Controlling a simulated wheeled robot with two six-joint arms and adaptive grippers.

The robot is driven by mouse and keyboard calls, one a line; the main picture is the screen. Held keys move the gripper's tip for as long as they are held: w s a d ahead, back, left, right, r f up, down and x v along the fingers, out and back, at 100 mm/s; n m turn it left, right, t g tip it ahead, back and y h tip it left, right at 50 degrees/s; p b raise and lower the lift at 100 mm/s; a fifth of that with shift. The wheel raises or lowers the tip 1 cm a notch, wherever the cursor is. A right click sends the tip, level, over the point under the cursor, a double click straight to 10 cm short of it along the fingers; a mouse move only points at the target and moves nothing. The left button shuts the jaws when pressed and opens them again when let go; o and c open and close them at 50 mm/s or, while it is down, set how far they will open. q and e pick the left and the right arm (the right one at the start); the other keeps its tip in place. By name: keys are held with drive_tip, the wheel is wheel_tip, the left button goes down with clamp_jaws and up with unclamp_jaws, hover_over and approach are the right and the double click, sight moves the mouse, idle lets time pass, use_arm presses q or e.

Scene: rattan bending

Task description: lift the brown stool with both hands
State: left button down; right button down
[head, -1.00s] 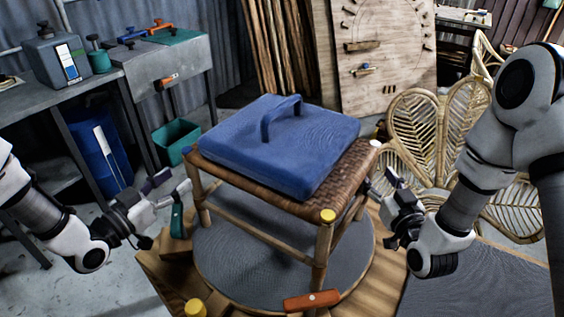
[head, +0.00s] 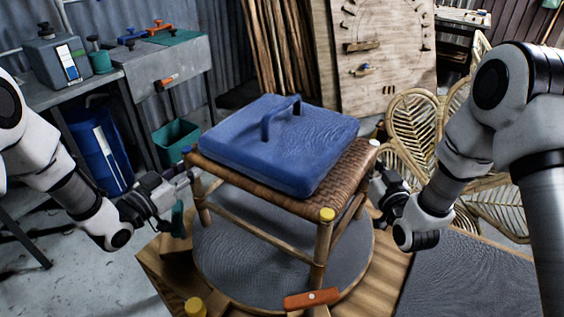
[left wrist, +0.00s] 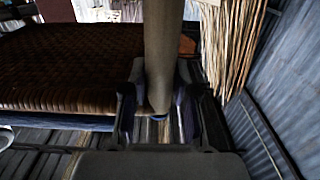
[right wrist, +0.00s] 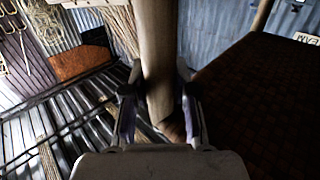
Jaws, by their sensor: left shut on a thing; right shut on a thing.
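The brown stool (head: 340,178) has a woven seat and wooden legs, and stands upright on a round grey turntable (head: 240,262). A blue cushion (head: 275,145) with a handle lies on its seat. My left gripper (head: 188,178) is at the stool's left corner. In the left wrist view its fingers (left wrist: 158,105) are shut around a stool leg (left wrist: 163,50). My right gripper (head: 372,186) is at the right side of the stool, its tips partly hidden by the seat edge. In the right wrist view its fingers (right wrist: 160,105) are shut around another leg (right wrist: 158,50).
A wooden platform (head: 160,275) lies under the turntable. An orange-handled tool (head: 312,299) and a yellow cap (head: 195,307) are at its front. A rattan leaf-shaped chair back (head: 412,125) stands behind my right arm. A workbench (head: 160,60) stands at the back left.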

sight(183, 153)
use_arm(q)
drive_tip(key=shift+r, duration=0.1)
use_arm(e)
drive_tip(key=shift+r, duration=0.1)
